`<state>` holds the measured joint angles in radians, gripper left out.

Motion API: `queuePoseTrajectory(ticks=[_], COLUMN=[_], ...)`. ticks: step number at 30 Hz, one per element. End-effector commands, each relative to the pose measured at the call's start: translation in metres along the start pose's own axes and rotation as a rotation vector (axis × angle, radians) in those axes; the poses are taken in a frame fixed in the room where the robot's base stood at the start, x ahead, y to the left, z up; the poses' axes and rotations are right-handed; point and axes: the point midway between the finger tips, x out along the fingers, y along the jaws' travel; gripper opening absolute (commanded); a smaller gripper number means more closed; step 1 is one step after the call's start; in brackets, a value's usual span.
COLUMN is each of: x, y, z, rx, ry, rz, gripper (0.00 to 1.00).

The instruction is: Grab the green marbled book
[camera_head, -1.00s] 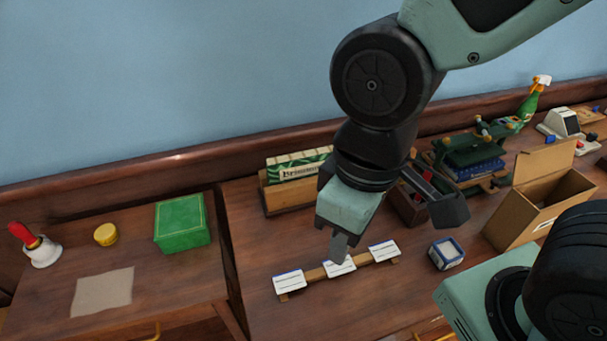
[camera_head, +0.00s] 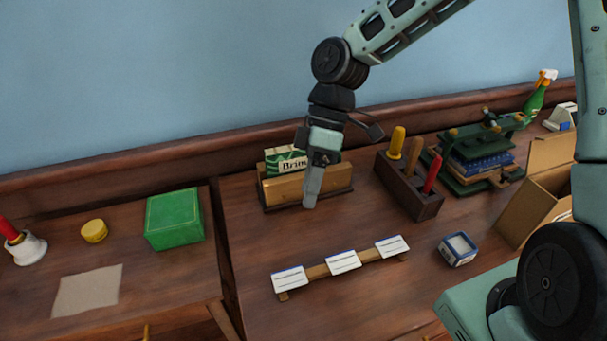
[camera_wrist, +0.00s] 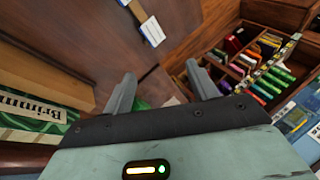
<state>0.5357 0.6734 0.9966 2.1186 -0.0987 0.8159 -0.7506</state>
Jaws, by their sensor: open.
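The green marbled book (camera_head: 284,154) with a pale label stands in a wooden holder (camera_head: 281,191) at the back of the desk. My gripper (camera_head: 309,204) points down in front of the holder's right part and hides some of the book. In the wrist view, the book (camera_wrist: 20,108) and its label lie at the left edge, beside the holder's wooden front (camera_wrist: 45,72). The gripper's two fingers (camera_wrist: 161,90) are apart with nothing held between them. The book is outside the fingers, to their left.
A tool block (camera_head: 408,190) with upright handles stands right of the holder. A green box (camera_head: 174,219) sits to the left. A low card rack (camera_head: 317,271) lies in front, with bare desk between. A cardboard box (camera_head: 535,190) is at right.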

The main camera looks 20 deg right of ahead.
Motion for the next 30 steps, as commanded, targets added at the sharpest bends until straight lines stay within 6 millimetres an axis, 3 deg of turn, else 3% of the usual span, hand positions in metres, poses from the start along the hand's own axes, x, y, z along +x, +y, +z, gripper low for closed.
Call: queuePoseTrajectory(ticks=[1,5,9,13,18,23,30], x=[-0.003,-0.031,-0.076,-0.117,-0.151,-0.154,-0.123], y=[0.023,0.071,0.123,0.159,0.18,0.185,0.19], z=[0.004,0.015,0.046,0.087,0.127,0.13,0.094], rx=[-0.028,-0.136,-0.237,-0.305,-0.35,-0.362,-0.363], ry=[0.077,0.27,0.492,0.655,0.766,0.788,0.786], rz=[-0.023,-0.021,0.056,0.171,0.286,0.313,0.308], gripper=[0.58,0.58,0.58,0.58,0.58,0.58,0.58])
